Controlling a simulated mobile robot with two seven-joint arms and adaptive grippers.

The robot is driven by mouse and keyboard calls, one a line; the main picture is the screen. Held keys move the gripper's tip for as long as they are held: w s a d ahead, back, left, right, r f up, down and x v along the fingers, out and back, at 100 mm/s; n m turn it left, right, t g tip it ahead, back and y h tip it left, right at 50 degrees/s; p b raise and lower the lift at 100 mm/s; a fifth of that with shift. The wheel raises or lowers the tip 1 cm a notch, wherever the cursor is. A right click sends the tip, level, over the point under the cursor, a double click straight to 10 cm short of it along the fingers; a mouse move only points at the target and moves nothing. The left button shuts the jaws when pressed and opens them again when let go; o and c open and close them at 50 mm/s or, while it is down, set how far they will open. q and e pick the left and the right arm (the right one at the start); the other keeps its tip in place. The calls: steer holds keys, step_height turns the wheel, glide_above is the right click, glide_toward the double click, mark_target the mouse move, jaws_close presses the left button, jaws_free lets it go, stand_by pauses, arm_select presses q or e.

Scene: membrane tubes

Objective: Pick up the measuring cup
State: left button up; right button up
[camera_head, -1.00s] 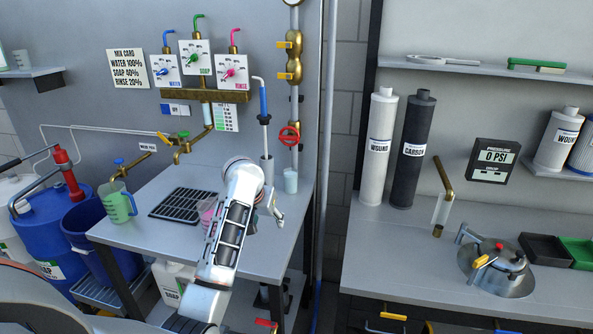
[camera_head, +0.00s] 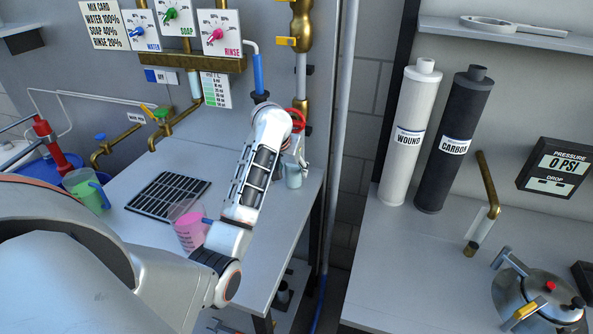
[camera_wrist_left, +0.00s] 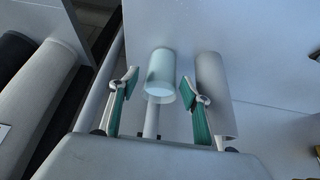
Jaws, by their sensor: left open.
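A small pale blue-white cup (camera_head: 293,177) stands near the right back edge of the metal table. Two larger jugs with blue handles also stand on the table: one with pink liquid (camera_head: 190,230), one with green liquid (camera_head: 86,190). My left gripper (camera_head: 299,158) is at the pale cup and partly covers it in the head view. In the left wrist view its open fingers (camera_wrist_left: 158,92) are on either side of the pale cup (camera_wrist_left: 161,70), with visible gaps. I cannot tell how deep the cup sits between them. My right gripper is not in view.
A grey cylinder (camera_wrist_left: 213,95) stands close beside the right finger in the left wrist view. A red valve wheel (camera_head: 299,118) and brass pipe are behind the gripper. A black drain grate (camera_head: 168,195) lies on the table. White and black filters (camera_head: 445,140) stand on the right bench.

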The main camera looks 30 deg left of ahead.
mark_target(294, 174)
arm_select(q)
steer(key=shift+x, duration=1.1)
steer(key=x, duration=0.3)
steer(key=shift+w+a+f, duration=0.15)
steer(key=shift+a+f, duration=0.1)
steer(key=shift+a, duration=0.05)
steer(key=shift+w+f, duration=0.25)
steer(key=shift+f, duration=0.1)
steer(key=c, duration=1.2)
steer(key=shift+r, duration=0.15)
steer(key=shift+r, duration=0.1)
